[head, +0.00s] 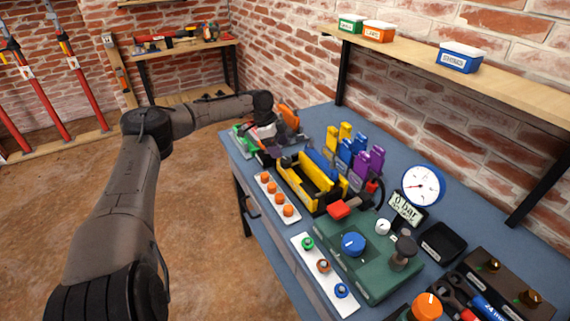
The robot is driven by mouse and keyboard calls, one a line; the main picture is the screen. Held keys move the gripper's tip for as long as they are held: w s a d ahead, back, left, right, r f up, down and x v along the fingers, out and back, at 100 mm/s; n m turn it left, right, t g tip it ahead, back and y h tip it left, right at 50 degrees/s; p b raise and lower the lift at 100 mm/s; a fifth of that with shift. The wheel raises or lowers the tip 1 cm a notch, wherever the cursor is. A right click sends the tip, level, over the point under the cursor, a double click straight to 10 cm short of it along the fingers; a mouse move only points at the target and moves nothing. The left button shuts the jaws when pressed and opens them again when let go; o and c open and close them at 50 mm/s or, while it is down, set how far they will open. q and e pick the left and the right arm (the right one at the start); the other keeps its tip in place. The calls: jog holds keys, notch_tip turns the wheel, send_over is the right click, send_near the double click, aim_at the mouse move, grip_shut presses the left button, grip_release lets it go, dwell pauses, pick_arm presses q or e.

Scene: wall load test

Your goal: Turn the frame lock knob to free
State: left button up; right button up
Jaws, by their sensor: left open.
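My left arm reaches to the far end of the blue workbench (300,258). My left gripper (272,138) is small there, open, above or among grey, green and orange items. I cannot tell whether it touches any of them. No knob shows a readable frame lock label. A blue knob (353,243) with a pale mark sits on a green box (375,270) near the middle of the bench. A large orange knob (427,305) shows at the bottom edge. The gripper is well away from both. My right gripper is not in view.
A yellow tray (292,182), yellow, blue and purple blocks (358,152), a dial gauge (423,186) and a black tray (443,243) crowd the bench. White strips carry small knobs along the front. A wooden shelf (480,85) overhangs the back. The floor at left is clear.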

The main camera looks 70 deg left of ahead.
aim_at(286, 160)
pick_arm(q)
jog(key=shift+b+x, duration=0.55)
jog(key=shift+x, duration=2.15)
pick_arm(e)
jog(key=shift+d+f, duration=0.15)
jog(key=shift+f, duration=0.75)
pick_arm(q)
jog(key=shift+c, duration=0.2)
